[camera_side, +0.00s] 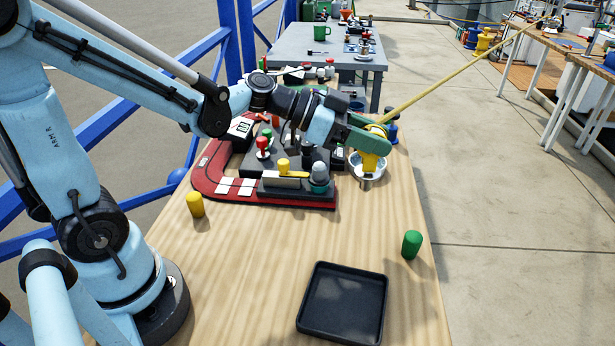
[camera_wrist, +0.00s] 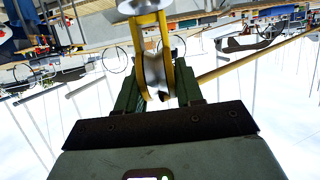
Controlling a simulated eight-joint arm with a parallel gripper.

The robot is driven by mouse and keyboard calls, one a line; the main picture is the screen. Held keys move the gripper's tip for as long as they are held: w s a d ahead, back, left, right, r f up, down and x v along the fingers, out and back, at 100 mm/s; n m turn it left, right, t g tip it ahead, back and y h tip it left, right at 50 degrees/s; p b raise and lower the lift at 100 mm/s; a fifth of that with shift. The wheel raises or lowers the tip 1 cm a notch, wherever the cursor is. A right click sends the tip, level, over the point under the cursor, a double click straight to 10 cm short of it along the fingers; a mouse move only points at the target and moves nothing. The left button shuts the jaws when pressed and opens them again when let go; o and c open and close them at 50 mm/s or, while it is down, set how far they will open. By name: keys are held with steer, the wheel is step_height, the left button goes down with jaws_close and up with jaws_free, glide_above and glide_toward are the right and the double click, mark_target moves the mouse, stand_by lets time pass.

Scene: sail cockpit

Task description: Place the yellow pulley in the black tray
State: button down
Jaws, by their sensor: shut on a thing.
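The yellow pulley (camera_side: 371,161) is held in the green jaws of my gripper (camera_side: 378,140), above the far right of the wooden table in the side view. In the wrist view the pulley (camera_wrist: 167,50), with yellow cheeks and a silvery wheel, sits between the fingers of my gripper (camera_wrist: 160,92). My gripper is shut on it. A silvery round end shows at the top of the wrist view. The black tray (camera_side: 342,305) lies empty at the table's near right, well away from the gripper. I do not make out the tray in the wrist view.
A red base (camera_side: 208,185) with dark blocks and knobs stands left of the pulley. A yellow cylinder (camera_side: 195,204) and a green cylinder (camera_side: 412,244) stand on the table (camera_side: 260,260). A thin yellow pole (camera_side: 460,73) extends up right behind the pulley. The table's middle is clear.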

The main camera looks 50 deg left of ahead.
steer(key=shift+s+d+r, duration=0.15)
steer(key=shift+d, duration=0.1)
steer(key=s+d+m+g+h, duration=0.2)
steer(key=s+d+m+g, duration=0.3)
steer(key=s+d, duration=0.4)
steer(key=s+d+m+g+h, duration=0.2)
steer(key=s+d+m+g, duration=0.3)
steer(key=s, duration=0.6)
steer(key=w+a+f+n, duration=0.1)
steer(key=w+a+f, duration=0.3)
steer(key=w+f, duration=0.6)
steer(key=shift+w, duration=0.15)
steer(key=shift+f, duration=0.2)
steer(key=c, duration=0.7)
jaws_free()
